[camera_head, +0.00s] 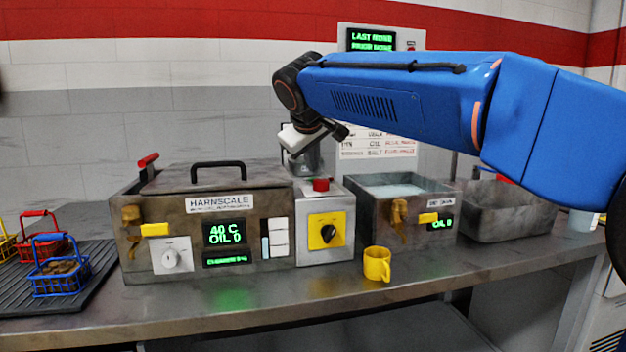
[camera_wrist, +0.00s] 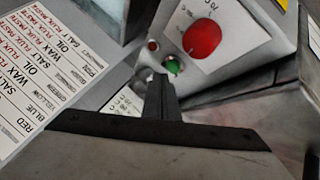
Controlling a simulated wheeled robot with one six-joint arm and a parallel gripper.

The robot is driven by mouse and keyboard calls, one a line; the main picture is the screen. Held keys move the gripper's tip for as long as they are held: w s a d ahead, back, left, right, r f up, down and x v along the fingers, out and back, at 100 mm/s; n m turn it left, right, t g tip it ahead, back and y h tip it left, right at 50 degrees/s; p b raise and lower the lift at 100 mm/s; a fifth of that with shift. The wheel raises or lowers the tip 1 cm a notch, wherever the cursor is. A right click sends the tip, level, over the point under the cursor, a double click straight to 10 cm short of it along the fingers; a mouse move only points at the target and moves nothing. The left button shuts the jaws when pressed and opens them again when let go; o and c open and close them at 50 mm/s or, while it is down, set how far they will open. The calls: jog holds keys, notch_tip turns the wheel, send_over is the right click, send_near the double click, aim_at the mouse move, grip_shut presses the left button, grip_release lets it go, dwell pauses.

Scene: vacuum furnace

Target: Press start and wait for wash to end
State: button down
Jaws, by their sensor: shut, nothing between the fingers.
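My gripper (camera_wrist: 160,92) is shut and empty in the wrist view, its dark fingers together. The fingertips lie just below a small green button (camera_wrist: 174,66) on a pale panel, close to it; I cannot tell whether they touch. In the head view my gripper (camera_head: 302,140) points down behind the HARNSCALE washer (camera_head: 205,203), its fingertips hidden. The washer's lid is down. Its green display (camera_head: 228,234) reads "40 C OIL 0", with a smaller, hard-to-read line below.
A red round knob (camera_wrist: 202,36) stands beside the green button. A yellow-plated switch box (camera_head: 326,231), a yellow mug (camera_head: 377,263), an open liquid-filled tank (camera_head: 400,215) and a grey basin (camera_head: 510,212) stand rightward. Coloured baskets (camera_head: 60,275) stand on a left mat. A printed chart (camera_wrist: 45,75) is nearby.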

jog(key=shift+f, duration=0.1)
jog(key=shift+f, duration=0.25)
jog(key=shift+f, duration=0.4)
dwell(0.9)
jog(key=shift+r, duration=0.8)
notch_tip(320, 180, up, 5)
dwell(0.6)
dwell(0.6)
